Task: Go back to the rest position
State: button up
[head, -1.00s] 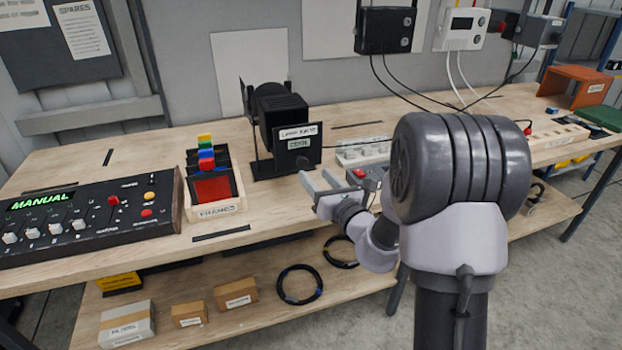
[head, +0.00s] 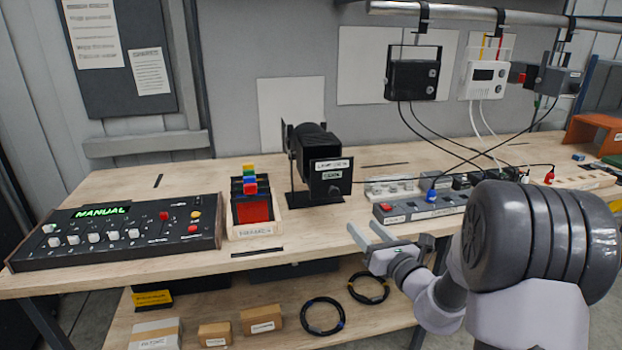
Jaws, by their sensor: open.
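My gripper (head: 361,236) is in the head view, right of centre, at the front edge of the workbench (head: 300,236). Its two grey fingers are apart and nothing is between them. It points to the left and is clear of the items on the bench. The rest of my arm fills the lower right and hides part of the bench there.
Near my gripper stand a power strip (head: 420,210) with plugs and a black lamp (head: 318,165). Left are a frames box (head: 256,228) and a control desk reading MANUAL (head: 120,232). Cables (head: 455,128) run down to the strip.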

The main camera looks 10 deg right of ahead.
jog(key=s+a+r+n+g+y, duration=0.2)
jog(key=s+a+r+n+y, duration=0.15)
jog(key=a, duration=0.25)
jog(key=s+a+r+n+g+y, duration=0.2)
jog(key=a+n, duration=0.2)
jog(key=a, duration=0.2)
jog(key=s+a+n+g+y, duration=0.2)
jog(key=s+a+n+g, duration=0.5)
jog(key=s+a+n, duration=0.55)
jog(key=s+d+f+n+h, duration=0.1)
jog(key=s+d+n+h, duration=0.3)
jog(key=s, duration=0.4)
jog(key=s+d+f+n+h, duration=0.1)
jog(key=s+d+n+h, duration=0.4)
jog(key=s+d+n, duration=0.1)
jog(key=s+n, duration=0.1)
jog(key=s, duration=0.1)
jog(key=shift+s+f+g, duration=0.2)
jog(key=shift+s+g, duration=0.1)
jog(key=shift+g, duration=0.1)
jog(key=shift+h, duration=0.25)
